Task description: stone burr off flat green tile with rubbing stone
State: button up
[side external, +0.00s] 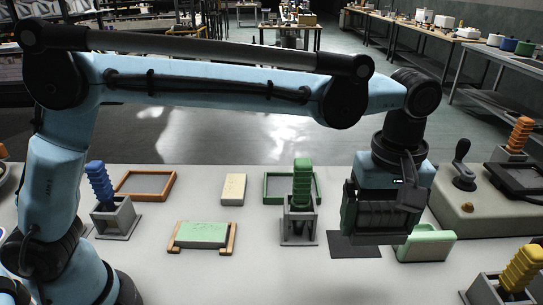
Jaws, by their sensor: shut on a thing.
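A flat green tile (203,233) lies between two wooden rails on the bench, left of centre, with faint marks on its top. My gripper (386,228) is at the right, above and close to a dark flat pad (345,246), well to the right of the tile. It is shut on a dark block, which looks like the rubbing stone. The block is hard to tell apart from the dark jaws, and its underside is hidden. A second green piece with a raised rim (427,246) sits just right of and below the gripper.
A green-handled tool (302,185) stands upright in a grey holder between tile and gripper; a blue-handled one (100,183) stands at the left. A cream block (233,189), an orange frame (146,185) and a green frame (272,199) lie behind. A lever box (466,207) is at the right.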

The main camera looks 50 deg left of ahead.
aim_at(382, 206)
notch_tip(382, 206, up, 6)
jog(key=shift+r, duration=0.1)
jog(key=shift+w+a+r, duration=0.1)
jog(key=shift+a+r, duration=0.15)
jog(key=shift+a, duration=0.4)
jog(key=a+r+n, duration=0.2)
jog(key=a, duration=1.1)
jog(key=s+a+f+n, duration=0.35)
jog(key=s+a, duration=0.95)
jog(key=a, duration=0.5)
notch_tip(382, 206, down, 12)
jog(key=shift+d+r, duration=0.25)
jog(key=shift+n, duration=0.25)
jog(key=shift+f, duration=2.6)
